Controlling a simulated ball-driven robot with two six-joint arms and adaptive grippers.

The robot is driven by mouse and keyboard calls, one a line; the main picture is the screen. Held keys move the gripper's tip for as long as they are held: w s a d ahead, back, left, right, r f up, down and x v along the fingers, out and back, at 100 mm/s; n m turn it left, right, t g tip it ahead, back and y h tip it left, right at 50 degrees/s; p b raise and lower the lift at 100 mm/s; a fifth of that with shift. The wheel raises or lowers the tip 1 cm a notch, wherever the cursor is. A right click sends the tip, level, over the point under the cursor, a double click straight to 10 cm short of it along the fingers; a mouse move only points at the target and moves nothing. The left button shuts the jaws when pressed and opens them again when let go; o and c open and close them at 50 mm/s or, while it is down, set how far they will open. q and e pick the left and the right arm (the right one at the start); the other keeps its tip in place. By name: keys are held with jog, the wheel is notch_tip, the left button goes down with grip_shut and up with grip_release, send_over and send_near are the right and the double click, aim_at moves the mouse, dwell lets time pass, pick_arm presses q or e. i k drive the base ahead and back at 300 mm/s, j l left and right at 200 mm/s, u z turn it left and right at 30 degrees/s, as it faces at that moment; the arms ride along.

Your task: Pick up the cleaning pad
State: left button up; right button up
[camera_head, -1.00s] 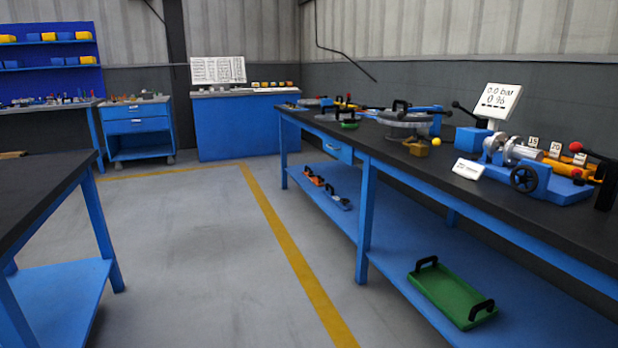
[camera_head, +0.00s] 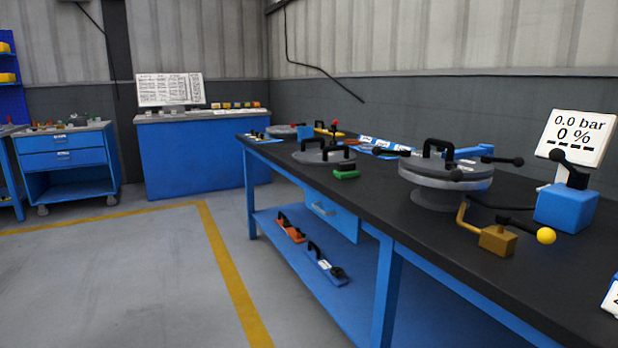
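A small green block with a black handle-like part (camera_head: 346,172), which looks like the cleaning pad, lies on the dark top of the long bench. It is close in front of a grey disc with a black handle (camera_head: 318,157); I cannot tell whether they touch. Neither of my grippers shows in this view.
The long blue bench (camera_head: 480,275) runs along the right. A flanged shell (camera_head: 440,180), a brass block with a yellow-knobbed lever (camera_head: 498,240) and a gauge display (camera_head: 577,138) stand on it. Its lower shelf holds two handled tools (camera_head: 325,264). The floor (camera_head: 120,285) to the left is clear.

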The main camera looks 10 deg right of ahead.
aim_at(346, 169)
jog(key=i+u, duration=0.1)
jog(key=i, duration=1.05)
